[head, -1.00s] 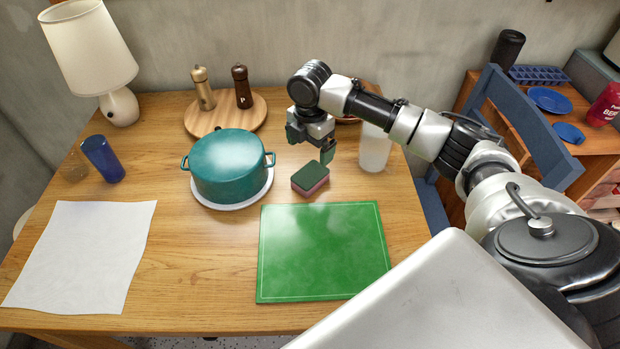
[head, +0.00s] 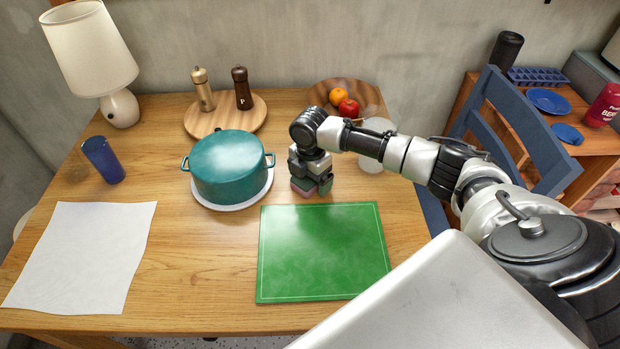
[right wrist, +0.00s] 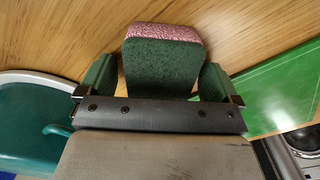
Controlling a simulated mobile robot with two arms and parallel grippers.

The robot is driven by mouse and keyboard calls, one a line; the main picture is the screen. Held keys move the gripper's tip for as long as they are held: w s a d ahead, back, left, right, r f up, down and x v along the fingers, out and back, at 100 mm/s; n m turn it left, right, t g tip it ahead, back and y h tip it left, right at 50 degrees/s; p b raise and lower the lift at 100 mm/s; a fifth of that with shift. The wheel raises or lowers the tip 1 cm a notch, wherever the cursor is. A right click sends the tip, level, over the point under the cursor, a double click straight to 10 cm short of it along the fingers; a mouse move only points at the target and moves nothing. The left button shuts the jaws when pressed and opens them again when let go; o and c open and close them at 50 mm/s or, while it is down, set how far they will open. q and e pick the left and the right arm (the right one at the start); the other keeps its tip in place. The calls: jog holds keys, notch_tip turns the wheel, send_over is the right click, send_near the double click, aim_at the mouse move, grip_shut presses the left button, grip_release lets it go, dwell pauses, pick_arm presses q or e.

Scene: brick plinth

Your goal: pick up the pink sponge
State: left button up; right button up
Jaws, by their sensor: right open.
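The pink sponge (right wrist: 162,62) has a dark green top and a pink side. In the right wrist view it lies between the two spread fingers of my right gripper (right wrist: 157,84), with a small gap on each side. In the head view the sponge (head: 303,190) is mostly hidden under my right gripper (head: 312,186), which is down at it on the wooden table, just behind the green cutting board. The right gripper is open. My left gripper is not in view.
The green board (head: 322,250) lies just in front. A teal pot (head: 228,168) on a white plate stands to the left. A whitish cup (head: 374,150) is behind the right arm. A fruit bowl (head: 325,92) sits at the back.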

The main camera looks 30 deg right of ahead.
jog(key=c, duration=1.1)
jog(key=shift+o, duration=0.2)
jog(key=shift+r, duration=0.15)
jog(key=shift+r, duration=0.6)
notch_tip(320, 180, up, 3)
jog(key=shift+f, duration=0.1)
jog(key=s+d+r, duration=0.5)
jog(key=s+r, duration=0.1)
jog(key=s, duration=0.4)
jog(key=shift+s+d+r, duration=0.2)
jog(key=shift+r, duration=0.2)
